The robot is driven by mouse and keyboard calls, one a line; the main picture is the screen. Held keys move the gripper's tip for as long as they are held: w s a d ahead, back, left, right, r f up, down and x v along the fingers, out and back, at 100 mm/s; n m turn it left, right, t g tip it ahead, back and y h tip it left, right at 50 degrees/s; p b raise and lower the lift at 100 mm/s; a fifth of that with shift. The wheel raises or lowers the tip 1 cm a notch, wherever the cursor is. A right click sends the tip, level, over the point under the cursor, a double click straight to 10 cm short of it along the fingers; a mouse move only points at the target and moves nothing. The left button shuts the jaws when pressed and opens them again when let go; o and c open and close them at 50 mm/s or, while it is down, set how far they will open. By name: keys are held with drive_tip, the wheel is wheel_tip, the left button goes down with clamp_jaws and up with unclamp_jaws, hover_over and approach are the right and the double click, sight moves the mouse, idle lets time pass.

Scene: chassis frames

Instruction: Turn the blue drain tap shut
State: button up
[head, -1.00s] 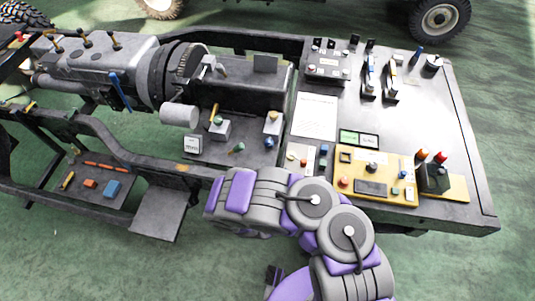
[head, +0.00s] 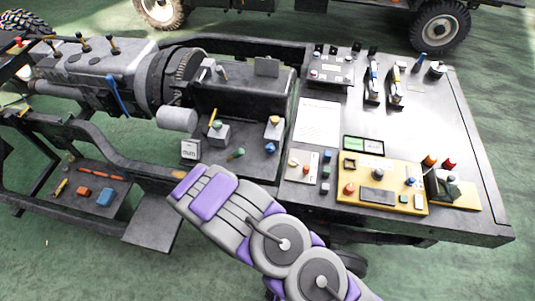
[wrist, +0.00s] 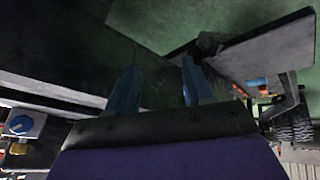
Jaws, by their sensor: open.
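I cannot tell for sure which blue part is the drain tap. In the head view, a long blue lever (head: 118,95) stands on the side of the grey gearbox, and a small blue knob (head: 269,148) sits on the middle plate. In the wrist view, a round blue knob (wrist: 22,125) on a pale plate shows at the left edge. My gripper (wrist: 157,63) is open, its two blue fingers apart with nothing between them. They are under a dark frame, well apart from that knob. In the head view my arm hides the gripper.
The dark chassis rail (head: 105,140) runs in front of the gearbox. The yellow panel (head: 410,172) with several knobs lies right of my arm. Green floor is free at lower left.

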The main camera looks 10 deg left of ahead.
drive_tip(key=w+r+m+t, duration=0.2)
drive_tip(key=w+r+t, duration=0.25)
drive_tip(key=w, duration=0.25)
drive_tip(key=m+t+h+b, duration=0.2)
drive_tip(key=m+t+h, duration=0.2)
drive_tip(key=m+h, duration=0.15)
approach(269, 151)
drive_tip(key=shift+n, duration=0.45)
drive_tip(key=b+x, duration=0.3)
drive_tip(key=x, duration=0.6)
drive_tip(key=shift+w+a+b, duration=0.1)
drive_tip(key=shift+w+b, duration=0.15)
drive_tip(key=shift+b, duration=0.05)
drive_tip(key=shift+c, duration=0.3)
drive_tip(key=c, duration=0.7)
